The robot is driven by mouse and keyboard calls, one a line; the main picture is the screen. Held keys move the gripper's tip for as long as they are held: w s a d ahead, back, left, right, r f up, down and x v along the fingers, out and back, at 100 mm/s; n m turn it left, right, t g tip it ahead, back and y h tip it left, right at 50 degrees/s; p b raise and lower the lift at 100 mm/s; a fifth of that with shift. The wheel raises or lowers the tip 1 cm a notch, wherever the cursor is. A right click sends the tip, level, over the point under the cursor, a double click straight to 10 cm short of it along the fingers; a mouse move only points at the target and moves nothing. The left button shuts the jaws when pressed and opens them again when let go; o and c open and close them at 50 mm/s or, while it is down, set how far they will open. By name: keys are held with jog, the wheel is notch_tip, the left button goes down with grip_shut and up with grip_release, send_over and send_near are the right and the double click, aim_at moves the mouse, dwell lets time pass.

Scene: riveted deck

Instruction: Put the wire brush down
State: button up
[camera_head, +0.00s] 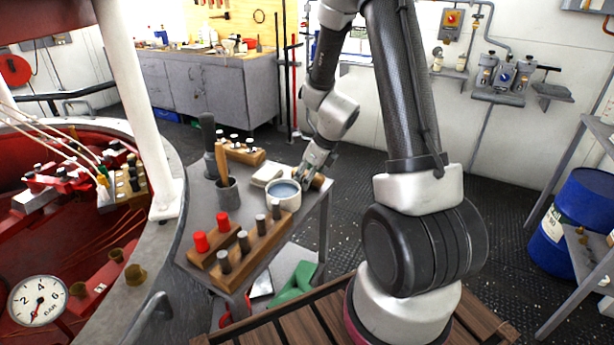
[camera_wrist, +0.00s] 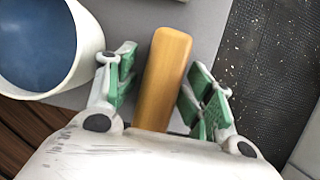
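The wire brush shows in the wrist view as a plain wooden bar (camera_wrist: 165,75) lying on the grey table top. Its bristles are not visible. In the head view a bit of its wood (camera_head: 318,181) shows beside my gripper at the table's right edge. My gripper (camera_wrist: 160,88) is down at the table with its green-padded fingers on either side of the bar. A gap shows between the bar and the left pad; the right pad is closer. The fingers are open, and the head view hides most of this spot.
A white pot of blue liquid (camera_head: 283,197) stands just left of my gripper. A pale block (camera_head: 267,177), wooden racks with pegs (camera_head: 236,262) and a can (camera_head: 229,195) with tools crowd the small table. Open floor lies to the right.

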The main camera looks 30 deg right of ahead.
jog(key=shift+r, duration=0.2)
jog(key=v, duration=1.1)
jog(key=shift+s+r, duration=0.1)
jog(key=shift+r, duration=0.25)
jog(key=s+a+r+n+h, duration=0.1)
jog(key=s+r+n, duration=0.6)
jog(key=s+n, duration=0.4)
jog(key=s+a+r+n+h, duration=0.1)
jog(key=s+r+n, duration=0.6)
jog(key=n, duration=1.1)
jog(key=s, duration=0.4)
jog(key=shift+r+t+h, duration=0.3)
jog(key=shift+r, duration=0.05)
